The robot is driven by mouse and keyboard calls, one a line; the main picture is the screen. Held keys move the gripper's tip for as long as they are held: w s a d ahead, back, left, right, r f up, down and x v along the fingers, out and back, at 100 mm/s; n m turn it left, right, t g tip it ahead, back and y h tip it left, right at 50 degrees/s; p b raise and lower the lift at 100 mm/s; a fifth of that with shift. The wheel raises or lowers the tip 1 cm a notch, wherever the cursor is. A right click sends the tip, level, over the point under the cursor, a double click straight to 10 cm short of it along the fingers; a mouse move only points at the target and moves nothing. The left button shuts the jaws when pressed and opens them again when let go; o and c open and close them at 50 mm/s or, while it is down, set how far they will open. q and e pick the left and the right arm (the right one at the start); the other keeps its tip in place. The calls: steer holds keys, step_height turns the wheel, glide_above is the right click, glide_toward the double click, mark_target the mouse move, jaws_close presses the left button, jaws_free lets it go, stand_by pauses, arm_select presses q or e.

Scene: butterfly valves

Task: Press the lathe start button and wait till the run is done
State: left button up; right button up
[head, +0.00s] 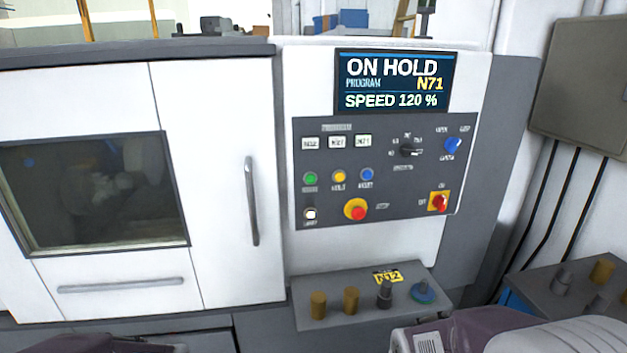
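The lathe's control panel (385,235) faces me. Its screen (392,82) reads "ON HOLD", "PROGRAM N71" and "SPEED 120 %". A green button (310,178) sits at the left of a row; its label is too blurred to read. Beside it are a yellow button (340,177), labelled HOLD, and a blue button (367,174). Above them are three white program keys; the right one, N71 (363,141), has a greenish edge. A black speed dial (408,151) is to their right. Neither gripper shows; only parts of my arms show at the bottom edge.
A red emergency stop (357,212) on yellow and a red rotary switch (439,202) sit lower on the panel. The lathe door (215,190) looks shut. A shelf (345,322) below holds several tool pieces and a yellow tag reading N12 (387,277).

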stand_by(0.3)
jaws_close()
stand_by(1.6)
